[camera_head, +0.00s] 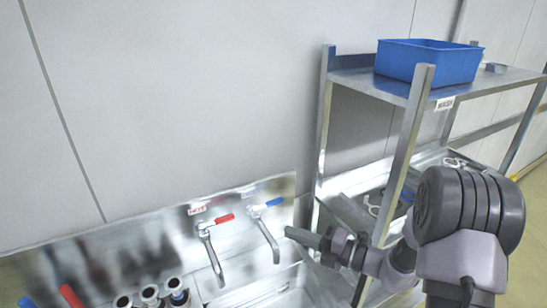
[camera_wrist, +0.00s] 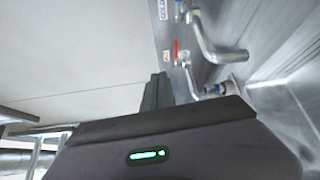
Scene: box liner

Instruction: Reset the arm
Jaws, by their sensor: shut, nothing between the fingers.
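My arm reaches in from the right in the head view. My gripper (camera_head: 291,232) points left, just right of the blue-handled tap (camera_head: 268,238), and a gap between them cannot be judged. In the wrist view my gripper (camera_wrist: 157,80) shows as dark fingers set close together, with nothing held. The red-handled tap (camera_head: 211,246) stands left of the blue one; both taps also show at the upper right of the wrist view.
A steel sink (camera_head: 283,290) lies below the taps, against a pale wall. A steel shelf (camera_head: 415,90) stands at the right with a blue bin (camera_head: 428,62) on top. My arm passes in front of its lower shelf. Several dark cylinders stand at the lower left.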

